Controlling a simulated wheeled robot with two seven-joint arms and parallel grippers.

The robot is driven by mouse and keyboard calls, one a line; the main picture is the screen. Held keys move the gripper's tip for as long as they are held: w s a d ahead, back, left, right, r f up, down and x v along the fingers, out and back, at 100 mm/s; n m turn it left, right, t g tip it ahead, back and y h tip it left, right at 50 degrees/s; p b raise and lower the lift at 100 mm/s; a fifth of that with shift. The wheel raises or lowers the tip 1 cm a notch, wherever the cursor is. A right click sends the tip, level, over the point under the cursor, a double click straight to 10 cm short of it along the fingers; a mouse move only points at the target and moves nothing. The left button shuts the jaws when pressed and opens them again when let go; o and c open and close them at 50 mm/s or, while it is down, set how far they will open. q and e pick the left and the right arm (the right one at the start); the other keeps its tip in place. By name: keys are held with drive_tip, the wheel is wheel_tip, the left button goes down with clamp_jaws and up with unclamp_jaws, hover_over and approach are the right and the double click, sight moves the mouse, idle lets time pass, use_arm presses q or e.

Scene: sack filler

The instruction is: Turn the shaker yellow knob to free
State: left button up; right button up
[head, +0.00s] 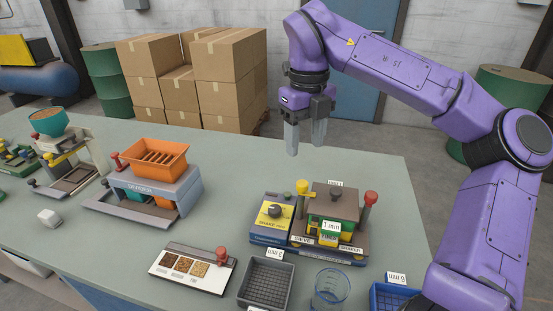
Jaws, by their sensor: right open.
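The sieve shaker (328,235) stands on the bench at centre right, with a dark lid block and green and yellow layers tagged 1 mm. Its yellow knob (302,187) sits on top of a post at the left of the lid block. A red knob (371,198) tops the post on the right. A yellow panel with a black dial (275,211) is on the shaker's left. My right gripper (306,142) is open and empty, pointing down in the air above and beyond the yellow knob, apart from it. My left gripper is out of view.
A grey mesh tray (266,284), a clear beaker (329,289) and a blue tray (388,298) lie in front of the shaker. A sample board (192,268) and an orange hopper (156,158) are left. The bench (235,185) is clear between hopper and shaker.

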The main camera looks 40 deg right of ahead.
hover_over(303, 182)
drive_tip(key=f, duration=0.4)
drive_tip(key=shift+s+a+f, duration=0.15)
drive_tip(key=shift+s+f, duration=0.15)
drive_tip(key=f, duration=0.4)
drive_tip(key=shift+w+f, duration=0.35)
drive_tip(key=shift+w, duration=0.05)
drive_tip(key=shift+s+f, duration=0.15)
drive_tip(key=shift+f, duration=0.15)
clamp_jaws()
